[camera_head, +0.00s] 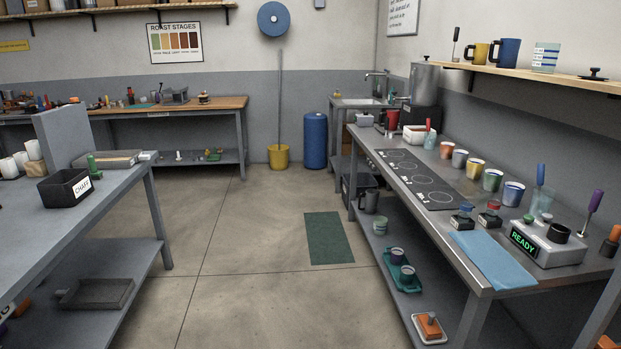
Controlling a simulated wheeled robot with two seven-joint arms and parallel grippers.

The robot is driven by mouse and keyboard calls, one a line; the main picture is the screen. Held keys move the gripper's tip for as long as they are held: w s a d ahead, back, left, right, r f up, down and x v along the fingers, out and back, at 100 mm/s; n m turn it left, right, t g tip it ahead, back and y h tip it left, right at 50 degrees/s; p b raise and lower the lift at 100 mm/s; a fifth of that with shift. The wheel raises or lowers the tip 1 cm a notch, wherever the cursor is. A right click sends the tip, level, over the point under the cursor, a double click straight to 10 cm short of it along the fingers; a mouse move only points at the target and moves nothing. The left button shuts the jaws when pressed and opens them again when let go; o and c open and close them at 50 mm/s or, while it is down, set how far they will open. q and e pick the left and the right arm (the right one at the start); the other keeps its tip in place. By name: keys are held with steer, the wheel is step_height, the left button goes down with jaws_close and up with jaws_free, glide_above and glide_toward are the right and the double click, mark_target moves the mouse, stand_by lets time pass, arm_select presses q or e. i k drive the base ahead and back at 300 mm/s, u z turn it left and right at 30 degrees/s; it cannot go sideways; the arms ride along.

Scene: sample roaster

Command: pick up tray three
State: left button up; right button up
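No tray in view shows a readable number, so I cannot tell which one is tray three. A grey tray (121,160) lies on the left table's top. A dark grey tray (72,297) lies on that table's lower shelf. A teal tray (388,266) holding cups sits on the right bench's lower shelf. A small white tray (419,338) with an orange item on it is nearer on that shelf.
The left table (60,226) also carries a black CHAFF bin (54,194). The right bench (412,214) holds burners, several cups and a scale (552,249). The floor between is clear, with a flat green mat (328,238). A yellow bucket (278,157) and blue barrel (315,141) stand behind.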

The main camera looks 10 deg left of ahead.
mark_target(123, 159)
steer(key=i, duration=2.5)
steer(key=u, duration=1.25)
steer(key=i, duration=1.1)
steer(key=z, duration=0.45)
steer(key=i, duration=1.4)
steer(key=u, duration=0.7)
